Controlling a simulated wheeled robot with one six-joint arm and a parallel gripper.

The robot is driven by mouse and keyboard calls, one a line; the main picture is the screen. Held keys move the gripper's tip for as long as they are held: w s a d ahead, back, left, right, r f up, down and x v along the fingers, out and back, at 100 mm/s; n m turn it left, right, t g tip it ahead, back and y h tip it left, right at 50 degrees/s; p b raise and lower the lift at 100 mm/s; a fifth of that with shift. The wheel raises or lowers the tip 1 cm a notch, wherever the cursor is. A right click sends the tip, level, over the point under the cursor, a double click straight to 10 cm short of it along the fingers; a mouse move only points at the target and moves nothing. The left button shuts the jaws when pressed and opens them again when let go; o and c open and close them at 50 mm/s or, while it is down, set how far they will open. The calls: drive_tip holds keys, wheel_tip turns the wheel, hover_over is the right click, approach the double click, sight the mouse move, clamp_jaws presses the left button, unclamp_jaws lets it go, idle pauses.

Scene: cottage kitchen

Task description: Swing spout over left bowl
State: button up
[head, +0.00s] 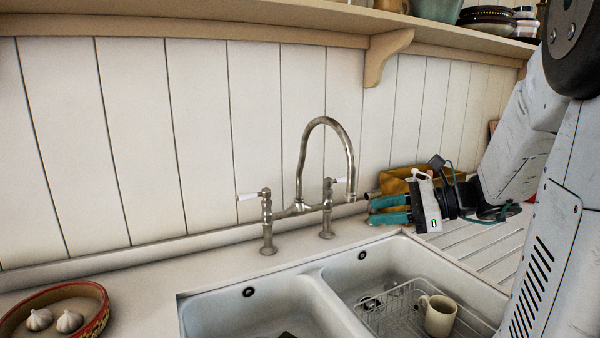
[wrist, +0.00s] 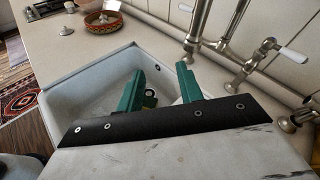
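The metal spout (head: 325,121) rises from the bridge tap in a tall arch in the head view. Its free end hangs to the right, near the right tap pillar. Part of the tap, with a riser (wrist: 236,18), shows in the wrist view. The left bowl (head: 215,308) is white and cut off below; a white sink bowl also shows in the wrist view (wrist: 75,95). My gripper (head: 371,211) is right of the spout end, teal fingers pointing left. In the wrist view the fingers (wrist: 160,76) stand apart with no spout between them.
The right bowl (head: 338,277) holds a wire rack (head: 390,298) and a cream mug (head: 439,316). White-handled taps (head: 267,222) flank the spout. A yellowish box (head: 400,181) stands behind my gripper. A garlic dish (head: 95,290) is at left. A shelf (head: 250,25) runs above.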

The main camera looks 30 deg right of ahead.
sight(352, 172)
wheel_tip(352, 172, up, 6)
drive_tip(key=w+d+m+t, duration=0.3)
drive_tip(key=m+t, duration=0.1)
drive_tip(key=shift+m+y, duration=0.3)
drive_tip(key=x, duration=0.8)
drive_tip(key=shift+s+a+f, duration=0.1)
drive_tip(key=shift+s+a, duration=0.05)
drive_tip(key=shift+s, duration=0.05)
clamp_jaws()
